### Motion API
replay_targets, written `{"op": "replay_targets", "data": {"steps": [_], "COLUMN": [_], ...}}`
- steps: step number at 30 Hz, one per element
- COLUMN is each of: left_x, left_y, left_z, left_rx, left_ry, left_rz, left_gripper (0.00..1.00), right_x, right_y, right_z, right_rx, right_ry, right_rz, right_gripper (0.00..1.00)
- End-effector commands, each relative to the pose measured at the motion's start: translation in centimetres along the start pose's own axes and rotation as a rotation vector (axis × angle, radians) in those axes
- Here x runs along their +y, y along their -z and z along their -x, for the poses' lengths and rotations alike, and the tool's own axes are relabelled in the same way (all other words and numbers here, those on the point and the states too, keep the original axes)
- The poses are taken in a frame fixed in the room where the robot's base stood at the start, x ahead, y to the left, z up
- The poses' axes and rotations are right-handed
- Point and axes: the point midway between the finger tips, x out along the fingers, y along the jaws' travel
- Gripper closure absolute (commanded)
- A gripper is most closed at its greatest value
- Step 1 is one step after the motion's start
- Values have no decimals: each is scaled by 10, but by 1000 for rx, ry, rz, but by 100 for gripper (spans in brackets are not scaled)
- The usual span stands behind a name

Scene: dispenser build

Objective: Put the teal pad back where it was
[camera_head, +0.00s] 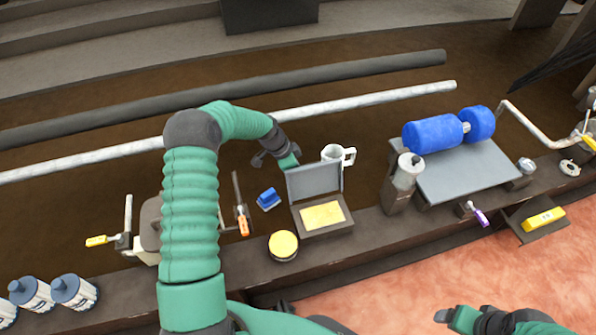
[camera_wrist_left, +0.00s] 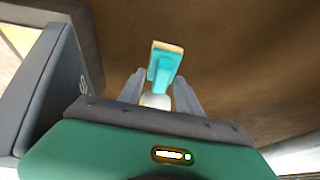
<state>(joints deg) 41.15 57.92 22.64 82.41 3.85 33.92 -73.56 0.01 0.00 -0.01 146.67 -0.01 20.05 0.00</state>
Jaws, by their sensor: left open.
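The teal pad (camera_wrist_left: 163,68), with a tan edge along its top, shows in the left wrist view just past and between the fingers of my left gripper (camera_wrist_left: 158,80). The fingers are open, and a gap shows between the pad and each finger. A small pale part shows below the pad, between the fingers. In the head view my left gripper (camera_head: 288,162) reaches down behind the raised lid of a grey case (camera_head: 314,181). The lid hides its fingertips, and I cannot make out the pad there. My right gripper (camera_head: 445,317) is at the bottom right, empty-looking, its jaws unclear.
The case holds a yellow pad (camera_head: 322,214). A white mug (camera_head: 338,155) stands close right of the lid. A blue block (camera_head: 268,199), an orange-handled tool (camera_head: 243,222) and a round yellow-topped tin (camera_head: 284,245) are nearby. A blue roller (camera_head: 435,133) lies on a grey plate (camera_head: 470,172) at right.

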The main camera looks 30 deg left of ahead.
Motion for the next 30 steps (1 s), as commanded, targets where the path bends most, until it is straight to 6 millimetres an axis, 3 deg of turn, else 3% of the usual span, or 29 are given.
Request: {"op": "replay_targets", "data": {"steps": [5,18,22,30], "left_x": [-1,0,0,0], "left_y": [0,2,0,0], "left_z": [8,108,120,120], "left_rx": [1,1,0,0], "left_ry": [1,1,0,-1], "left_rz": [1,1,1,0], "left_gripper": [59,59,59,59], "right_x": [0,0,0,0], "right_y": [1,12,13,13], "right_z": [5,53,56,55], "right_rx": [0,0,0,0], "right_ry": [0,0,0,0], "right_rz": [0,0,0,0], "right_gripper": [19,19,19,19]}}
